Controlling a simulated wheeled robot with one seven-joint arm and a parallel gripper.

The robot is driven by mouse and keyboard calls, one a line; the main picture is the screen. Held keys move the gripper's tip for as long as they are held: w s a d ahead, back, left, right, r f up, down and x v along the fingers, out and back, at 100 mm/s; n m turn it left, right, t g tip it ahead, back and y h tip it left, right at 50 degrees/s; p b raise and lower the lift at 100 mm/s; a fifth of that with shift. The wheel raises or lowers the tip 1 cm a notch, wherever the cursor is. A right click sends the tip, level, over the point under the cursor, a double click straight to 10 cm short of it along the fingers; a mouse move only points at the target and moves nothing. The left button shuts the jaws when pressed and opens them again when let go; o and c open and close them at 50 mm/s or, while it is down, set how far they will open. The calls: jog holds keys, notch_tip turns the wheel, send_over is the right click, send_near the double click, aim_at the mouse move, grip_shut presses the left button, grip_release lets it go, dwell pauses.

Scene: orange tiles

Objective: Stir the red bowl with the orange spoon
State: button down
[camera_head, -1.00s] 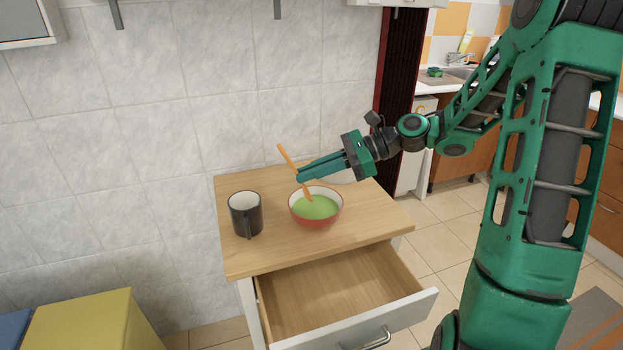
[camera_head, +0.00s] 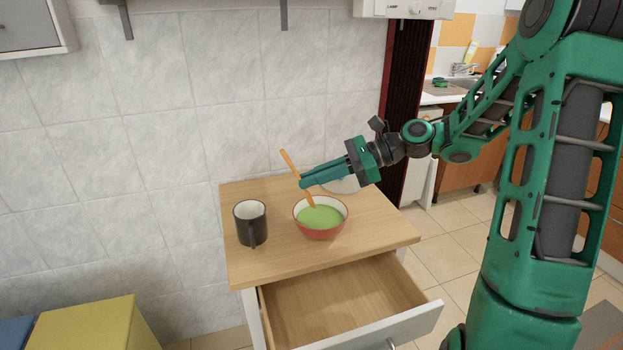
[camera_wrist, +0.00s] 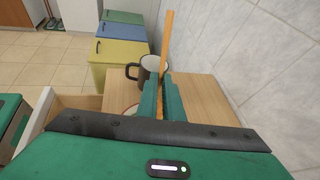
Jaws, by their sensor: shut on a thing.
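The red bowl (camera_head: 321,232) sits on the wooden cabinet top and holds a green liquid. The orange spoon (camera_head: 288,162) stands tilted, its upper end leaning left, its lower end in the bowl at the green liquid. My gripper (camera_head: 303,183) is above the bowl and shut on the spoon's handle. In the wrist view the spoon (camera_wrist: 166,45) rises between my two green fingers (camera_wrist: 161,95). There the bowl is mostly hidden behind my gripper, with only a piece of pale rim showing.
A black mug (camera_head: 250,226) stands left of the bowl. A pale plate (camera_head: 342,185) lies behind the bowl, partly hidden by my gripper. The cabinet's drawer (camera_head: 345,300) is open and empty at the front. A tiled wall is close behind.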

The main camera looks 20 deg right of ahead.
notch_tip(320, 180, up, 5)
dwell(0.8)
